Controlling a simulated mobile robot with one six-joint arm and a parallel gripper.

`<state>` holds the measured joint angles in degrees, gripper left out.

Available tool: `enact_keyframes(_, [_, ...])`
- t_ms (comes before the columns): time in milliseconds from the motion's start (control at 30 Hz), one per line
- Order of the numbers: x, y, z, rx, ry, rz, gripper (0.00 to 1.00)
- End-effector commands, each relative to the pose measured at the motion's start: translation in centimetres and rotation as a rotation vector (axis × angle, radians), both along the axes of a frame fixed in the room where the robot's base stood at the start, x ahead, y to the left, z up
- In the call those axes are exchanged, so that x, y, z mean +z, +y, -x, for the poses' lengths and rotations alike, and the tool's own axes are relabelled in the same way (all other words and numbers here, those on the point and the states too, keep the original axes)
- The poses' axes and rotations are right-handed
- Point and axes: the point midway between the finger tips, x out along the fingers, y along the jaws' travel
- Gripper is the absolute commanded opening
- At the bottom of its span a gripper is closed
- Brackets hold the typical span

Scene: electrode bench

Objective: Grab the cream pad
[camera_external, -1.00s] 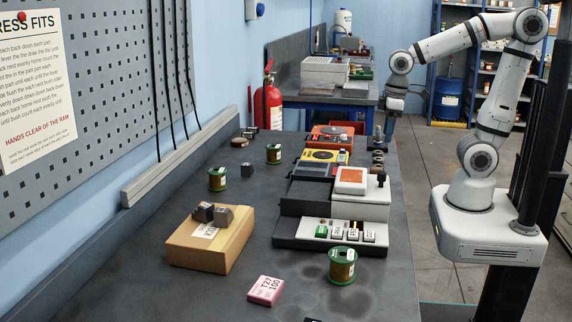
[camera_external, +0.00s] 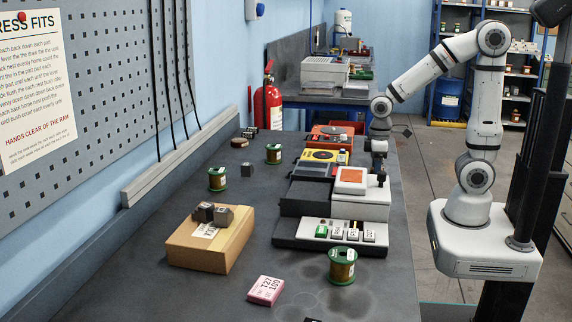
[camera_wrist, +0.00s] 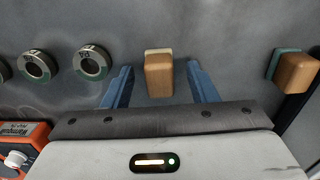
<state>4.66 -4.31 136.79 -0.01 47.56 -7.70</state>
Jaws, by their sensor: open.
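In the wrist view a wooden block with a cream layer, the cream pad (camera_wrist: 159,78), lies on the grey bench between the two blue fingers of my gripper (camera_wrist: 160,72). The fingers are open, with a gap on each side of the block. A similar wooden block with a teal layer (camera_wrist: 294,71) lies to the right, outside the fingers. In the external view my gripper (camera_external: 379,174) is low over the bench's right edge, beside the instruments. The cream pad cannot be made out there, behind my arm.
In the wrist view two ring-shaped pieces (camera_wrist: 90,62) (camera_wrist: 35,66) lie left of the fingers, and an orange device (camera_wrist: 22,140) is at lower left. In the external view a white box with an orange top (camera_external: 352,180) stands close to my gripper.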

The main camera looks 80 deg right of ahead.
Motion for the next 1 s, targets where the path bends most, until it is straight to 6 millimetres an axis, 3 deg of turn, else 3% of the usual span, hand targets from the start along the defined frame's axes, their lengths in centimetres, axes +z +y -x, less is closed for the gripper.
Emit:
enact_keyframes(200, [-0.09, 0.00, -0.01, 0.000, -0.001, 0.000, 0.53])
enact_keyframes(800, [-0.07, 0.00, 0.00, 0.000, -0.001, 0.000, 0.05])
enact_keyframes(1000, [-0.01, 0.00, -0.01, 0.000, -0.001, 0.000, 0.04])
